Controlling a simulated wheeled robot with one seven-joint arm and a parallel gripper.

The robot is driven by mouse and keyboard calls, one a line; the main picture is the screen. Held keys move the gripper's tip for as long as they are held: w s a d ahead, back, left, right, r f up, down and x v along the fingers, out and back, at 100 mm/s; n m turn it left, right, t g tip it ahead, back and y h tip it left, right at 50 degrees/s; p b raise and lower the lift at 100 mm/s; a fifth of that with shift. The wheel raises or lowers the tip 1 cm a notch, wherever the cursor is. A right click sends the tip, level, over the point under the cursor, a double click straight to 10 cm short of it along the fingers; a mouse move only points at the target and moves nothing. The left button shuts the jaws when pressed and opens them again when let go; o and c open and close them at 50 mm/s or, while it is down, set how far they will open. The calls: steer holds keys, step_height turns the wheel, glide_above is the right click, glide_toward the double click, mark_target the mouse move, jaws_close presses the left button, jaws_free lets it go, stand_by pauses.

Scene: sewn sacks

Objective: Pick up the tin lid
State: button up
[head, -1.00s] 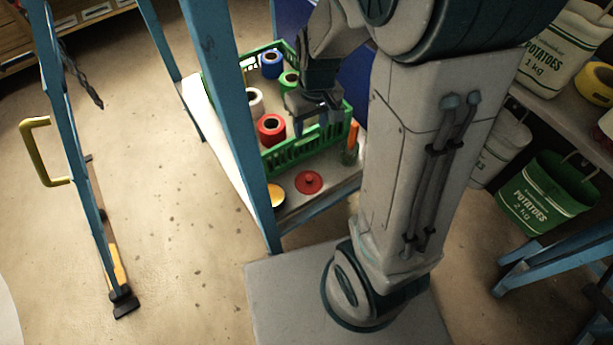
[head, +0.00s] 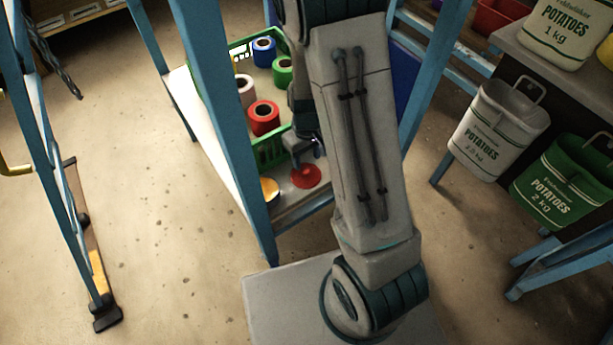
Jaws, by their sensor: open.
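The tin lid, a flat red disc with a small raised middle (head: 306,177), lies on the pale shelf board in front of the green crate. My gripper (head: 307,155) points down just above and behind the lid, close to its far edge. Its jaws are open and hold nothing. My arm link hides part of the gripper and the shelf to the right of the lid. Whether a fingertip touches the lid cannot be told.
The green crate (head: 268,152) with several coloured spools stands right behind. Blue posts (head: 232,130) frame the shelf. White (head: 492,135) and green (head: 560,185) potato sacks hang at the right.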

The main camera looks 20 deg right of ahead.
mark_target(306, 170)
steer(key=shift+w+a+f+b, duration=0.1)
steer(key=shift+f+b, duration=1.25)
steer(key=shift+f, duration=1.45)
steer(key=shift+r, duration=0.1)
steer(key=shift+c, duration=0.4)
jaws_close()
